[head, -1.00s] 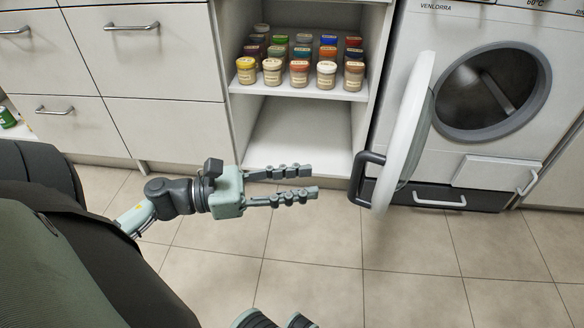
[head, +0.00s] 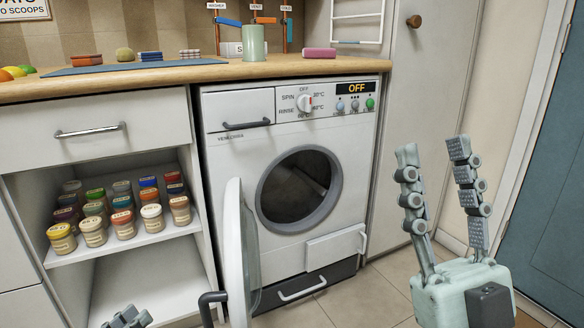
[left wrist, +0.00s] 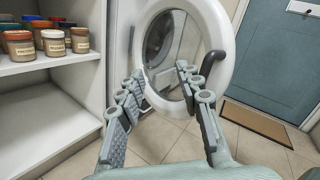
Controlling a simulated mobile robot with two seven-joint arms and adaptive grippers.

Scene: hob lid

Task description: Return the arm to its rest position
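My left gripper (head: 128,318) shows only its fingertips at the bottom left edge of the head view. In the left wrist view (left wrist: 160,76) its two fingers are apart with nothing between them, pointing at the washing machine door (left wrist: 218,30). My right gripper (head: 432,148) is raised at the right of the head view, fingers up, spread and empty. The washing machine (head: 290,180) stands in the middle with its round door (head: 235,240) swung open to the left. The dial panel reads OFF. The rest of my left arm is hidden below the frame.
The open door's dark handle (head: 207,298) sticks out near my left fingertips. An open shelf (head: 150,240) with several spice jars is left of the machine. A wooden counter (head: 180,75) runs above. A tall cupboard (head: 425,90) and a blue door (head: 555,190) are at right.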

